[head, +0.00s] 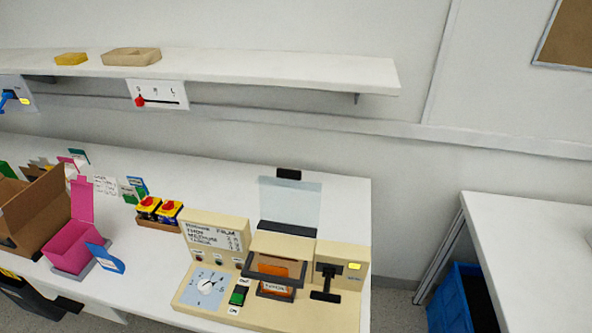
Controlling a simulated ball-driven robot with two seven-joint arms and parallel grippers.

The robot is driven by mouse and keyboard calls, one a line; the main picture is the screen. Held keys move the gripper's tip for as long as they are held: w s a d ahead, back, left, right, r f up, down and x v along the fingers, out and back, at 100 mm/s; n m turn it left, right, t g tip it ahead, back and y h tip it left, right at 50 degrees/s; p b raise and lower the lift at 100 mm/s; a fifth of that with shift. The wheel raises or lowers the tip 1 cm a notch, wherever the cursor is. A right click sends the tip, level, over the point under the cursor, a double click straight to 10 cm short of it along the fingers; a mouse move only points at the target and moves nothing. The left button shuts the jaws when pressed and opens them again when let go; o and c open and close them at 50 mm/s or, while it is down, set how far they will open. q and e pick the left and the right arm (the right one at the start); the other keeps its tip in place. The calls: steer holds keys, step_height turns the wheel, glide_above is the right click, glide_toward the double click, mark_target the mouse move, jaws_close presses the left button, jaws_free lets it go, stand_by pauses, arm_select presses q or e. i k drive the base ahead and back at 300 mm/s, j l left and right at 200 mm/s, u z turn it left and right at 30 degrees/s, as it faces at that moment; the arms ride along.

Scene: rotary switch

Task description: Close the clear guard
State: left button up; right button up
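The clear guard (290,203) is a see-through pane that stands raised, nearly upright, at the back of a beige control panel (330,312). A small black tab (289,174) sits at its top edge, and a dark strip (287,230) runs along its lower edge. In front of it is a beige housing with a dark frame and an orange labelled part (276,289). A rotary dial (207,286), a green switch (238,296) and a black lever (326,284) are also on the panel. Neither of my grippers is in view.
A pink open box (75,245) and a brown carton (40,215) are further left. A shelf (300,73) overhangs the back. A second table (540,230) stands right, across a gap.

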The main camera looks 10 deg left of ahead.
mark_target(281, 173)
steer(key=j+z, duration=0.35)
steer(key=k+j+z, duration=0.1)
steer(key=z, duration=0.3)
steer(key=k+j+z, duration=0.15)
steer(key=z, duration=0.2)
